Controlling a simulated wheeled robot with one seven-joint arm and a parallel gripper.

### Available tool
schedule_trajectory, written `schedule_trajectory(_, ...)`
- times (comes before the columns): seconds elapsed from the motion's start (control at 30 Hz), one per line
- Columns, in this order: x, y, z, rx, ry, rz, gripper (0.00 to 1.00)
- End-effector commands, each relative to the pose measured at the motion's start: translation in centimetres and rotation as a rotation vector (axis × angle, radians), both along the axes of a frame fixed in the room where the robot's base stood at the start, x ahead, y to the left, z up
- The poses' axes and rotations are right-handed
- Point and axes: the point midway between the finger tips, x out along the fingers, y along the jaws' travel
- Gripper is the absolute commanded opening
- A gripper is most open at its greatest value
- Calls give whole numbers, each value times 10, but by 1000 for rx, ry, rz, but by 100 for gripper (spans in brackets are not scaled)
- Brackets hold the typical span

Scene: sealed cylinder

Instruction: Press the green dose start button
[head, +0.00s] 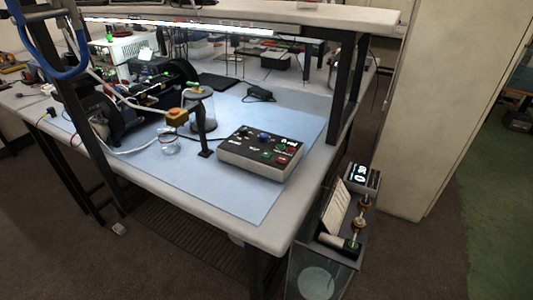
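A grey control box (258,172) with a dark sloped top sits on the light blue mat near the right front of the bench. A green button (266,154) is on its front right area, and a red button (283,160) lies just right of it. The labels are too small to read. I cannot see my gripper in the head view.
Black machinery (120,105) is farther left. A shelf leg (348,80) rises behind at right. A device with a display (361,175) stands low, off the bench's right edge.

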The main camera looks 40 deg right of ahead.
Motion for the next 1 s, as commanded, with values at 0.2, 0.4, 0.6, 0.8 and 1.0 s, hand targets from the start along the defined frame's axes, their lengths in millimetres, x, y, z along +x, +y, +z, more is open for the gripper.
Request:
schedule_trajectory(0.2, 0, 0, 0, 0, 0, 0, 37)
schedule_trajectory(0.4, 0, 0, 0, 0, 0, 0, 0)
schedule_trajectory(0.6, 0, 0, 0, 0, 0, 0, 0)
schedule_trajectory(0.8, 0, 0, 0, 0, 0, 0, 0)
schedule_trajectory(1.0, 0, 0, 0, 0, 0, 0, 0)
